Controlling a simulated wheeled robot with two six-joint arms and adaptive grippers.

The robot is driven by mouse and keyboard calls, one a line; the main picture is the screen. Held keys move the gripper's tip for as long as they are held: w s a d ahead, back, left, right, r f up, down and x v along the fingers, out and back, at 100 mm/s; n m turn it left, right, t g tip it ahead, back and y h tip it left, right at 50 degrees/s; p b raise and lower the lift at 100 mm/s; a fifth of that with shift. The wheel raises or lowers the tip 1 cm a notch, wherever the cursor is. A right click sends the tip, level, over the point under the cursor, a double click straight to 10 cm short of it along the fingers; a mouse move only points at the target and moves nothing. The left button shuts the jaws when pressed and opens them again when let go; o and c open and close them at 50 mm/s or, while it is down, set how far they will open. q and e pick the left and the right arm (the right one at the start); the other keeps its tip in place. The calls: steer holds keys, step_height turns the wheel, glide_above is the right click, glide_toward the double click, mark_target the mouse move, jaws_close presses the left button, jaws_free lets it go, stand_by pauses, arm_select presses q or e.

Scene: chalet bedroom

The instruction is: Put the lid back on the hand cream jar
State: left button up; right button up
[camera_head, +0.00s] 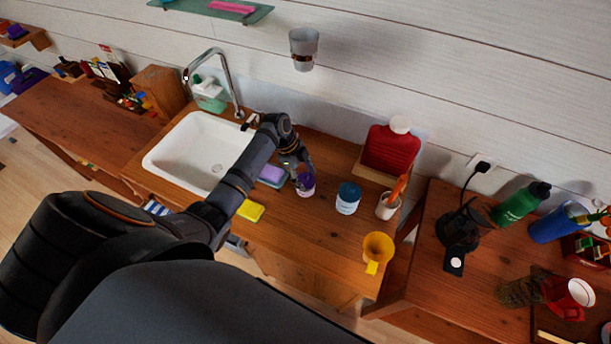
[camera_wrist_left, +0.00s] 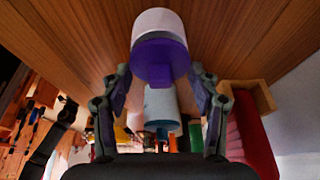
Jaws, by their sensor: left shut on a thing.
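The hand cream jar is a small white jar (camera_wrist_left: 158,22) with a purple lid (camera_wrist_left: 152,62) at its top end in the left wrist view, which shows the scene upside down. In the head view the purple lid (camera_head: 306,180) and the white jar show on the wooden counter, right of the sink. My left gripper (camera_head: 297,172) is shut on the purple lid, with a fingertip on each side of it in the left wrist view (camera_wrist_left: 160,76). The lid sits over the jar's mouth; I cannot tell whether it is fully seated. My right gripper is not in view.
A blue-lidded jar (camera_head: 348,198) stands just right, then a white cup (camera_head: 387,208) with an orange-handled item.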

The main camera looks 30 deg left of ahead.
arm_select(q)
steer(key=o, duration=0.9)
steer(key=shift+o, duration=1.3)
steer(key=shift+r, duration=0.1)
step_height(320, 180, up, 7)
steer(key=p, duration=0.6)
steer(key=shift+p, duration=0.3)
